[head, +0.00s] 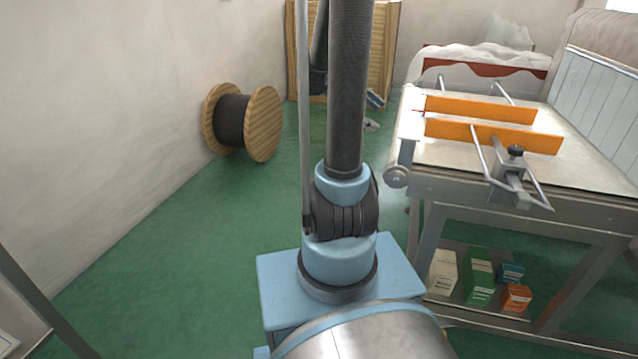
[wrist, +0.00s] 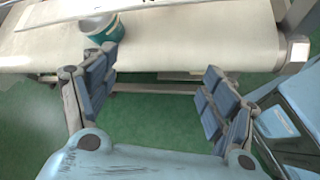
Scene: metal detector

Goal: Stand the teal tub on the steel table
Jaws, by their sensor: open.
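The teal tub (wrist: 103,33) stands near the front edge of a pale belt surface (wrist: 190,40) in the wrist view, with a pale grey top and a white patch on its side. My gripper (wrist: 160,62) is open and empty, its two fingers spread wide apart. The left fingertip overlaps the lower part of the tub in the picture; I cannot tell whether they touch. The tub lies toward the left finger, not between the fingers. I do not see the tub or my gripper in the head view. I cannot tell which surface is the steel table.
In the head view, a metal-framed belt table (head: 590,178) with orange guide rails (head: 490,136) stands at the right, with several boxes on its lower shelf. A wooden cable reel (head: 264,124) stands by the left wall and a wooden crate (head: 388,50) behind.

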